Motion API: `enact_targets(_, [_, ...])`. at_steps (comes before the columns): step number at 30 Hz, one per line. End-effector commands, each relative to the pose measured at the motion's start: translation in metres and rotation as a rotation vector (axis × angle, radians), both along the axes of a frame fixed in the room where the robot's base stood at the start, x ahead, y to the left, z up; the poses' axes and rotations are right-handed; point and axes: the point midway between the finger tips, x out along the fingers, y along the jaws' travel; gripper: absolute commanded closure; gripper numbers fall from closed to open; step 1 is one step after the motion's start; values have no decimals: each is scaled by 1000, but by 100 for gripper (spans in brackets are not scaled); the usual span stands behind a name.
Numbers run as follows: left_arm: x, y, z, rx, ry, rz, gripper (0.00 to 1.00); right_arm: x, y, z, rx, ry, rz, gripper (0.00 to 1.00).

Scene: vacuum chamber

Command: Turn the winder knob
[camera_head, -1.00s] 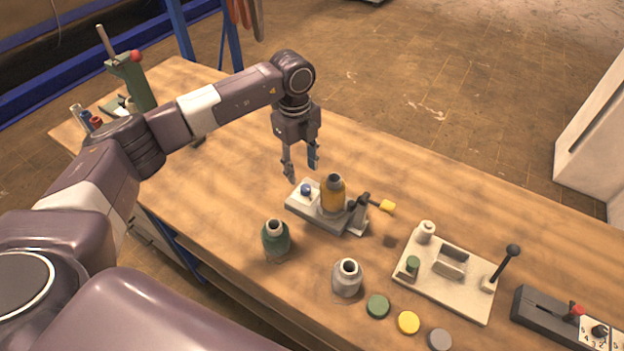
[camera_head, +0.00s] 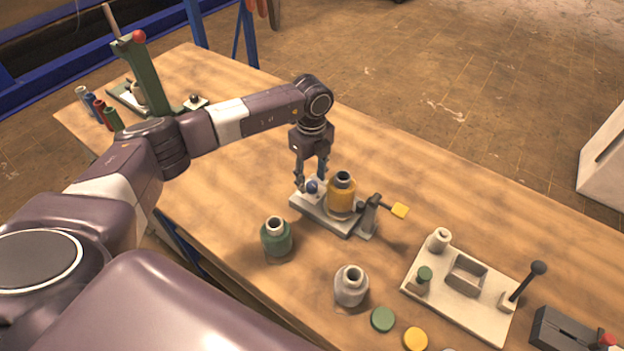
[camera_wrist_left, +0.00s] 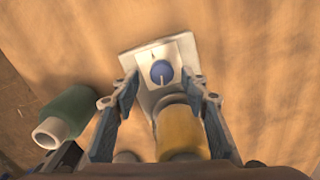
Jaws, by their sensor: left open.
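The winder knob (camera_head: 312,187) is a small blue round knob on the left end of a grey-white winder base (camera_head: 322,218). In the left wrist view the knob (camera_wrist_left: 162,72) is seen from above with a pale line on it. A yellow spool or bottle (camera_head: 342,195) stands on the base just right of the knob. My left gripper (camera_head: 311,186) points down at the knob, fingers apart on either side of it. In the left wrist view the open fingers (camera_wrist_left: 163,85) frame the knob with gaps showing. My right gripper is out of view.
A green bottle (camera_head: 276,237) and a grey bottle (camera_head: 350,286) stand in front of the winder. A crank arm with a yellow tab (camera_head: 400,210) sits at its right end. A white fixture with a black lever (camera_head: 465,285) is further right.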

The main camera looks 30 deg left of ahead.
Motion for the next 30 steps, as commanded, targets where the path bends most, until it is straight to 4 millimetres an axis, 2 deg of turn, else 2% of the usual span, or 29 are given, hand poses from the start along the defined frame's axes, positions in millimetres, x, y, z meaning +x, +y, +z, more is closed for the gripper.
enact_targets(6, [0, 0, -20, 0, 1, -1, 59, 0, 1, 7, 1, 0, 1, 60])
enact_targets(15, [0, 0, -24, 0, -1, -1, 60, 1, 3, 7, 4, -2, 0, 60])
enact_targets(26, [1, 0, -23, 0, -1, -1, 100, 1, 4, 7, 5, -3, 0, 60])
enact_targets(30, [1, 0, -23, 0, -2, -5, 100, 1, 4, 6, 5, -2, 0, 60])
